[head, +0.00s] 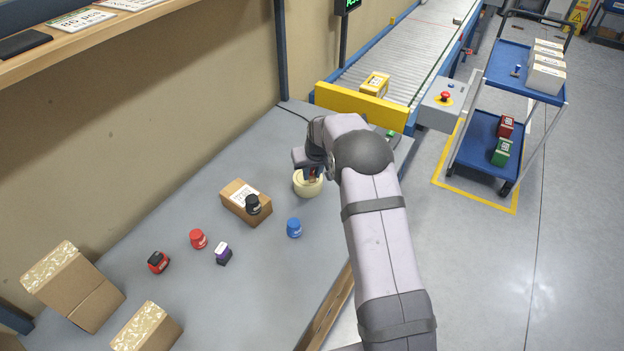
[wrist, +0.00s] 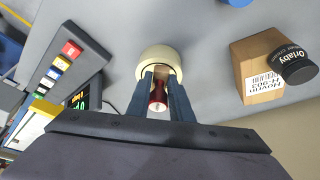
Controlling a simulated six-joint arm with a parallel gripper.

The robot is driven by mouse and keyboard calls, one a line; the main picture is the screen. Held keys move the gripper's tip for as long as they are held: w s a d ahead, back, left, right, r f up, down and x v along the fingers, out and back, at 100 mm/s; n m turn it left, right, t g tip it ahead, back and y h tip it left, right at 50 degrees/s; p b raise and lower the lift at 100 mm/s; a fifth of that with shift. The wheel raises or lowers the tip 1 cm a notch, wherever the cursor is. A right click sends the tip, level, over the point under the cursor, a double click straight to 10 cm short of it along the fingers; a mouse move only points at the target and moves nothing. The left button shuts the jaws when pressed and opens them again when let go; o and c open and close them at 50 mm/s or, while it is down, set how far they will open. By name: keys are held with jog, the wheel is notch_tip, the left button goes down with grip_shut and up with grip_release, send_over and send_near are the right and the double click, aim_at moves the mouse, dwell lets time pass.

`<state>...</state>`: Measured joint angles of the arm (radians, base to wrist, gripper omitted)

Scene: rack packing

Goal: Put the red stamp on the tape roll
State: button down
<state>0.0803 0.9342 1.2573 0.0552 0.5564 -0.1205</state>
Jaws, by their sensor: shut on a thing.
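My gripper (head: 312,174) is shut on the red stamp (wrist: 157,98), which shows between the two blue fingers in the wrist view. In the head view the stamp is mostly hidden by the gripper, with only a little red showing. The cream tape roll (head: 308,187) lies on the grey table directly under the gripper. In the wrist view the tape roll (wrist: 158,58) sits just beyond the fingertips, partly covered by them. I cannot tell whether the stamp touches the roll.
A cardboard box (head: 238,197) with a black jar (head: 253,205) is left of the roll. A blue jar (head: 294,228), a red jar (head: 198,238), a purple-and-white item (head: 223,254) and a red-and-black item (head: 158,262) stand nearer. A conveyor (head: 410,55) is behind.

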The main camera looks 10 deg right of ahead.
aim_at(313, 178)
jog(key=shift+f+p, duration=0.55)
jog(key=shift+f, duration=1.1)
jog(key=shift+f, duration=0.15)
jog(key=c, duration=1.6)
grip_release()
jog(key=shift+r, duration=0.2)
jog(key=shift+b+v, duration=1.65)
jog(key=shift+v, duration=4.35)
